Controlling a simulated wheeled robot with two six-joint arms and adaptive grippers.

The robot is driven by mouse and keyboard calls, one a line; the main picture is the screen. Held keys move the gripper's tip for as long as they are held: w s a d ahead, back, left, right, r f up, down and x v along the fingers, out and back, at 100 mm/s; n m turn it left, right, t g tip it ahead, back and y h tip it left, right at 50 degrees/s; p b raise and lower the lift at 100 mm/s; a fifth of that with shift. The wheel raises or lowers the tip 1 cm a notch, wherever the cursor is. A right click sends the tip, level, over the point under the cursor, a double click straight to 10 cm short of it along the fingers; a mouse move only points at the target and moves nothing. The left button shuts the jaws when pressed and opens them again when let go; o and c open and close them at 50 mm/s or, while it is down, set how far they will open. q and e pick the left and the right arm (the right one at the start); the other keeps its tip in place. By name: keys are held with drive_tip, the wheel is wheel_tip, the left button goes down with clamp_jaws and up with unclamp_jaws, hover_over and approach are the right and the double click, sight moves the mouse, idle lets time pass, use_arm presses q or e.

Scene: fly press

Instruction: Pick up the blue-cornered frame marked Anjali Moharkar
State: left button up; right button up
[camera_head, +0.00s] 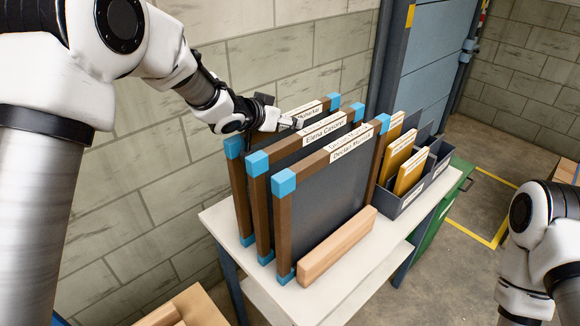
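Three wooden frames with blue corners and dark panels stand upright in a row on a white-topped table. The rearmost frame (242,195) has a label whose readable part seems to end in "Moharkar"; my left gripper hides the rest. The middle frame's label (323,128) reads roughly "Elena Cas...". The front frame's label (351,142) begins "Declan Mu...". My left gripper (284,119) is at the rear frame's top bar, near its label. Its fingertips are small and partly hidden, so I cannot tell whether it grips the bar. My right arm shows at the right edge, its gripper out of view.
A wooden block (337,247) lies before the frames on the white tabletop (352,294). A dark rack (413,190) with yellow folders (410,173) stands to the right. A block wall (140,215) is close behind. A cardboard box (190,310) is at the bottom.

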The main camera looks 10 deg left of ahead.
use_arm(q)
drive_tip(key=shift+x, duration=0.8)
drive_tip(key=shift+s+r, duration=0.1)
drive_tip(key=shift+s, duration=0.05)
drive_tip(key=shift+s+a+r, duration=0.1)
drive_tip(key=shift+s, duration=0.05)
drive_tip(key=c, duration=0.3)
drive_tip(key=shift+s, duration=0.1)
clamp_jaws()
